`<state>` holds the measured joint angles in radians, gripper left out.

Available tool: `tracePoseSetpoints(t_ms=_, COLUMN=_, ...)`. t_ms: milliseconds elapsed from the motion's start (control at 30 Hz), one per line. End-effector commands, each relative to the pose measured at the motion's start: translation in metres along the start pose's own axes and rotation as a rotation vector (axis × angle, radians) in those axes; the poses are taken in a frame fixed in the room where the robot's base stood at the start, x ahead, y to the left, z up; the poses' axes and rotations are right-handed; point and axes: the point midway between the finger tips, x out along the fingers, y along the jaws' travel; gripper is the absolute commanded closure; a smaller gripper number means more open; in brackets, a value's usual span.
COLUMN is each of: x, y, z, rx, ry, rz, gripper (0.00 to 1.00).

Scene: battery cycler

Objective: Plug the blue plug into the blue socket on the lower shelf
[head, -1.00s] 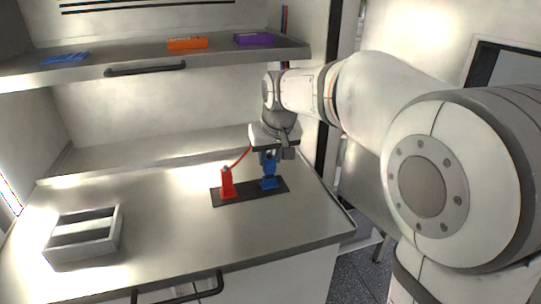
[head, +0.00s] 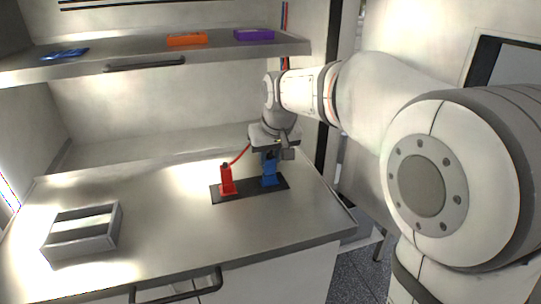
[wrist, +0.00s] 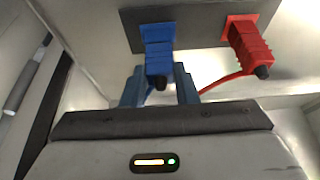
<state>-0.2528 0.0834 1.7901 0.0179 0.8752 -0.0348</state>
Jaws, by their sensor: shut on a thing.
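The blue plug (head: 269,172) stands upright on a black plate (head: 247,192) on the lower worktop; it also shows in the wrist view (wrist: 157,50). My gripper (head: 270,152) is above it, pointing down, with its fingers shut on the plug's upper end. In the wrist view my gripper's fingers (wrist: 158,88) lie on both sides of the plug. The plug's lower end is at the plate, and I cannot tell whether it is still seated. A flat blue piece (head: 65,54) lies on the shelf at the left; I cannot tell whether it is a socket.
A red plug (head: 228,180) with a red cable stands left of the blue one on the same plate, close to my gripper. An orange block (head: 187,39) and a purple block (head: 253,34) sit on the shelf. A grey open box (head: 85,242) stands front left. The worktop's middle is clear.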

Motion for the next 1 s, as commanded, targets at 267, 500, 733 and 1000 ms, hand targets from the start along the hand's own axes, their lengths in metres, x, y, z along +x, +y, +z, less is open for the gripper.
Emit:
tracePoseSetpoints(t_ms=267, x=0.0033, y=0.0, z=0.0013, rx=0.0, ry=0.0, rz=0.0, gripper=0.97)
tracePoseSetpoints(t_ms=500, x=0.0029, y=0.0, z=0.0011, rx=0.0, ry=0.001, rz=0.0, gripper=0.64)
tracePoseSetpoints(t_ms=733, x=0.0031, y=0.0, z=0.0013, rx=0.0, ry=0.0, rz=0.0, gripper=0.48)
tracePoseSetpoints(t_ms=1000, x=-0.002, y=0.0, z=0.0012, rx=0.0, ry=0.001, rz=0.0, gripper=0.48)
